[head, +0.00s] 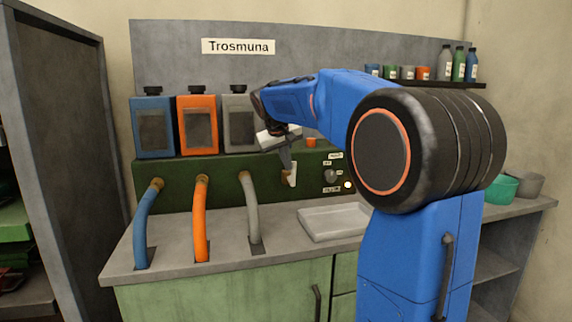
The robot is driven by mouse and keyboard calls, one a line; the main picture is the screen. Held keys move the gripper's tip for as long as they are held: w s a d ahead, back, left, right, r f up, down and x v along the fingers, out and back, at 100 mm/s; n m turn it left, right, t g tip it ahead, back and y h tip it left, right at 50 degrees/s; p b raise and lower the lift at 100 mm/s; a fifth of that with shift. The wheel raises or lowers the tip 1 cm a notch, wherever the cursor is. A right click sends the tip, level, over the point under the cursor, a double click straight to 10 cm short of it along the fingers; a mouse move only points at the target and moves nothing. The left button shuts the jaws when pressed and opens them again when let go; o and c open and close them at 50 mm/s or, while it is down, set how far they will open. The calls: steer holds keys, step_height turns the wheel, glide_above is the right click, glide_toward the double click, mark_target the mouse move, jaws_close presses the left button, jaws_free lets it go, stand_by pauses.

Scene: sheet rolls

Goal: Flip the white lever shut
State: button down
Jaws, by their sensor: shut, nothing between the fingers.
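The white lever (292,174) is on the front of the green machine box (226,179), to the right of the grey hose. It points roughly upright from a brass-coloured fitting. My gripper (286,168) reaches down from the upper right, its fingers shut and empty. Its tips are at or just beside the lever; I cannot tell whether they touch it. My blue arm covers part of the box's right side.
Blue (153,128), orange (197,125) and grey (239,124) canisters stand on the box. Blue, orange (201,222) and grey hoses run into the counter. A white tray (333,222) lies below the lever. A knob (330,175) and lit lamp (348,185) are to its right.

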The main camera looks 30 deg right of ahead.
steer(key=s+d+f+m+t+y, duration=0.3)
steer(key=d+f+m+t+y, duration=0.1)
steer(key=d+y, duration=0.6)
steer(key=f+y, duration=0.1)
steer(key=y, duration=0.2)
steer(key=shift+t+y, duration=0.4)
steer(key=shift+d+f, duration=0.1)
steer(key=shift+f, duration=0.05)
stand_by(0.7)
steer(key=a+r+v, duration=0.1)
steer(key=r+v, duration=0.1)
steer(key=v, duration=1)
steer(key=shift+w+r, duration=0.25)
steer(key=shift+r, duration=0.05)
stand_by(0.4)
